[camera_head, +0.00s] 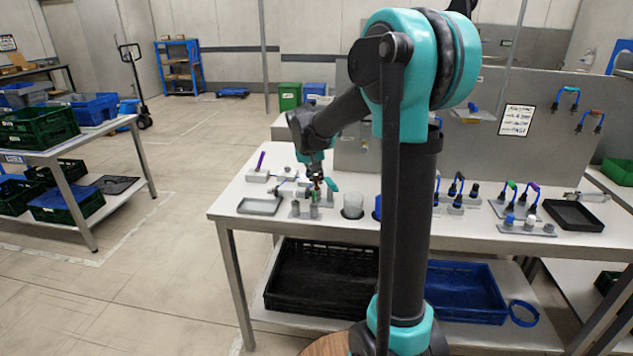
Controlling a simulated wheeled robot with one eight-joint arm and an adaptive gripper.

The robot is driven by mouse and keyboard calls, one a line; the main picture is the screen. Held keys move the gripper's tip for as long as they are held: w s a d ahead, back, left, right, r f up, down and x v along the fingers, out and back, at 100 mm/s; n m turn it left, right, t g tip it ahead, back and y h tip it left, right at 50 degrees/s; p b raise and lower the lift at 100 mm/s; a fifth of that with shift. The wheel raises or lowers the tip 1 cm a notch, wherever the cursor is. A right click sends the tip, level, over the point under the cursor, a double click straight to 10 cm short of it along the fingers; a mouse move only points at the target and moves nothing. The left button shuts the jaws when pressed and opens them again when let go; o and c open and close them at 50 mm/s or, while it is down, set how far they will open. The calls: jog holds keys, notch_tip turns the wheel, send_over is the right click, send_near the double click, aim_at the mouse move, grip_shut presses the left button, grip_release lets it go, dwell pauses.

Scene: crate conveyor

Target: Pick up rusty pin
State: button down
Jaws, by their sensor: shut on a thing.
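My gripper (316,183) is over the left part of the white worktable (232,212), pointing down. It is shut on a small brownish thing, which looks like the rusty pin (317,186); it is too small here to see in detail. Grey upright pieces (314,211) stand on a light base just below and in front of the gripper. I cannot tell whether the pin is clear of them.
A purple-handled piece (260,162) is behind left. A black tray (573,215) lies far right. Crates (470,290) sit on the lower shelf.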

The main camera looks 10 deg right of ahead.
notch_tip(320, 180, up, 20)
dwell(0.5)
